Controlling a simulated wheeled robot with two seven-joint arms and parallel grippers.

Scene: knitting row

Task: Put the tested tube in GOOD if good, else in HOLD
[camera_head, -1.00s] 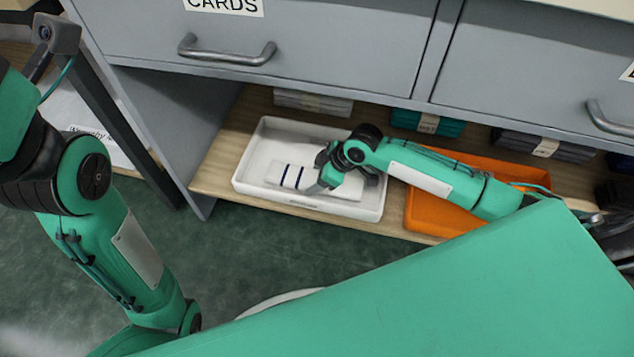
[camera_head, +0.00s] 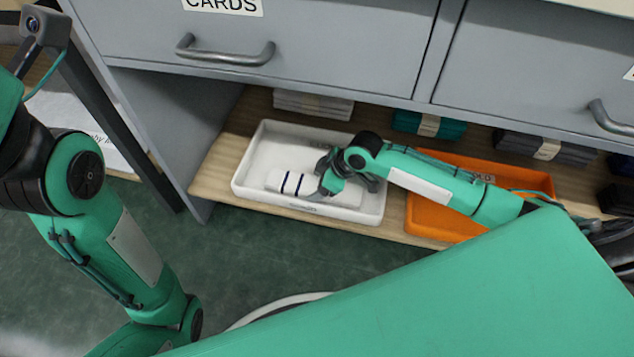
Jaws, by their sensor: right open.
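The tube (camera_head: 276,180), white with dark blue stripes near its left end, lies in the white tray (camera_head: 243,170) on the low shelf. My right gripper (camera_head: 326,178) is over the right part of the tube, low in the tray. Its jaws are open, and they and the wrist hide part of the tube. Whether the fingers still touch it cannot be told. My left arm (camera_head: 130,250) stands at the left, with its gripper out of view. An orange tray (camera_head: 425,220) is right of the white tray, partly hidden by my right arm.
Banded stacks lie behind the trays: a white one (camera_head: 313,104), a teal one (camera_head: 428,124) and a grey one (camera_head: 545,145). Drawers with metal handles (camera_head: 225,52) hang low above the shelf. Green floor (camera_head: 270,255) is clear in front.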

